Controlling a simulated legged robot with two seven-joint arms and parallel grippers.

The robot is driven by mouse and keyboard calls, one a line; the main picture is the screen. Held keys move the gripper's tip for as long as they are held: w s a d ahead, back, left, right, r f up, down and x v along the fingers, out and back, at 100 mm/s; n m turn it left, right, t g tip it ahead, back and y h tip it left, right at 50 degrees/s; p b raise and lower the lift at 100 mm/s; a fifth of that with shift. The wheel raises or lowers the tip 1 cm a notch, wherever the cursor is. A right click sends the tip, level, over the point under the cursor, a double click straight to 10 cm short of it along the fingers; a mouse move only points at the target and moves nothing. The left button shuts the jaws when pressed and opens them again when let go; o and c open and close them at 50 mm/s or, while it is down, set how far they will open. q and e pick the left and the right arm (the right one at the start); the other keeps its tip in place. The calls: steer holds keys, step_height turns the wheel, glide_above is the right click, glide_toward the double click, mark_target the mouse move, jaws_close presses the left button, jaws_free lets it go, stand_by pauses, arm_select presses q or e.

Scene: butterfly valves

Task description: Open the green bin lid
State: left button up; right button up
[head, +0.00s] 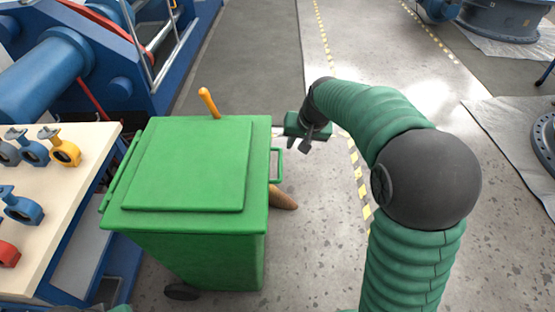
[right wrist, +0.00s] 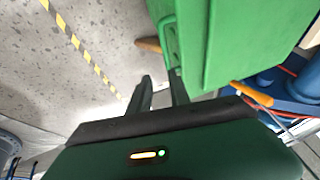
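The green bin (head: 200,258) stands upright on the floor with its flat green lid (head: 190,165) down on it. A small green loop handle (head: 277,164) sticks out from the right side of the lid; it also shows in the right wrist view (right wrist: 170,45). My right gripper (head: 306,142) is just right of and beyond the handle, apart from it. In the right wrist view the two fingers (right wrist: 160,78) are spread with nothing between them, pointing toward the handle. My left gripper is not in view.
A table (head: 85,150) with several small butterfly valves (head: 66,152) stands close left of the bin. Blue machinery (head: 60,75) is behind it. An orange handle (head: 208,102) rises behind the lid.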

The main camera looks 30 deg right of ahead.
steer(key=b, duration=0.2)
glide_above(280, 161)
steer(key=s+a, duration=0.2)
steer(key=s, duration=0.1)
steer(key=f, duration=0.8)
steer(key=shift+w+d+f, duration=0.25)
steer(key=shift+f, duration=0.05)
steer(key=f, duration=0.1)
steer(key=d+f, duration=0.1)
steer(key=w+f, duration=0.1)
steer(key=shift+w+d+f, duration=0.1)
steer(key=shift+d+f, duration=0.1)
steer(key=shift+d, duration=0.15)
steer(key=shift+w+d+f, duration=0.15)
steer(key=shift+d+f, duration=0.1)
steer(key=shift+a+r, duration=0.2)
steer(key=shift+a, duration=0.25)
steer(key=shift+c, duration=0.4)
steer(key=shift+a, duration=0.15)
jaws_close()
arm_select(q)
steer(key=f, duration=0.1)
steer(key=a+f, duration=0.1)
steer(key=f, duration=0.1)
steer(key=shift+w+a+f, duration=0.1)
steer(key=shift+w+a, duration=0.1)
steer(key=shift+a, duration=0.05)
arm_select(e)
steer(key=shift+d, duration=0.2)
steer(key=shift+r, duration=0.1)
